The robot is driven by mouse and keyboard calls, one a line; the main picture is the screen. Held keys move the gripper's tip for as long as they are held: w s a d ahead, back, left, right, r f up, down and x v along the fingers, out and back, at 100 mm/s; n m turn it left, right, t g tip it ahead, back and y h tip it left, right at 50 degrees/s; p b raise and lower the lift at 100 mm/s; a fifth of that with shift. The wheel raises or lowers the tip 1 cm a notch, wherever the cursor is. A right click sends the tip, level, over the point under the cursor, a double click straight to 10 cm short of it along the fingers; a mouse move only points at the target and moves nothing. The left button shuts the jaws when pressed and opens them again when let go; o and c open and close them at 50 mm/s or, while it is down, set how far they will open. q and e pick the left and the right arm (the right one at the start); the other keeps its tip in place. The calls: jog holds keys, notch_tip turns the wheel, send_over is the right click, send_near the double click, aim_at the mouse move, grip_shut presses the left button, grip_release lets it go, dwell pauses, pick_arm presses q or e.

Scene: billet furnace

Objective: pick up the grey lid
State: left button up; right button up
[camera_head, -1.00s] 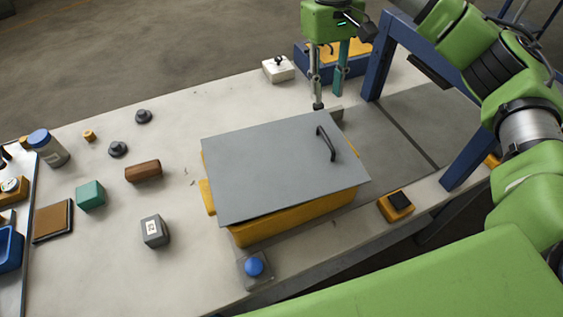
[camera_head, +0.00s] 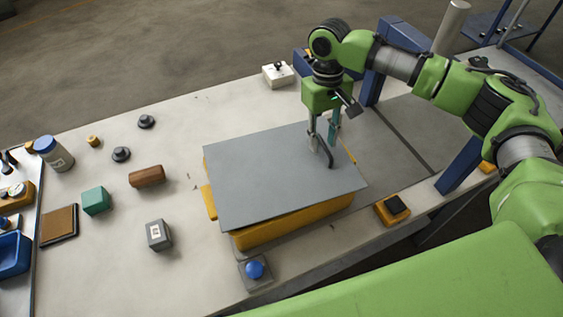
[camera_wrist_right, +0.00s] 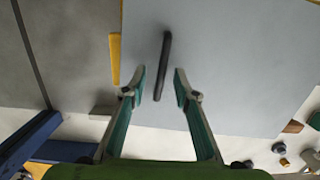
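The grey lid (camera_head: 265,180) lies on the yellow box (camera_head: 290,223) on the table, slightly askew, with yellow showing along its edges. Its dark handle (camera_head: 329,157) stands near the lid's right end; in the right wrist view the handle (camera_wrist_right: 163,68) lies ahead of and partly between the fingertips. My right gripper (camera_head: 321,142) is above the lid at the handle, fingers pointing down. In the wrist view the right gripper (camera_wrist_right: 160,85) is open, one finger on each side of the handle's near end. Contact is not visible. My left gripper is not in view.
A blue button (camera_head: 254,269) and a yellow box with a black top (camera_head: 392,209) sit near the front edge. A blue frame (camera_head: 462,165) stands right of the lid. Small blocks, including a green cube (camera_head: 96,200), lie to the left.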

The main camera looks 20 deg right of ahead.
grip_shut()
jog(key=shift+r, duration=0.1)
dwell(0.3)
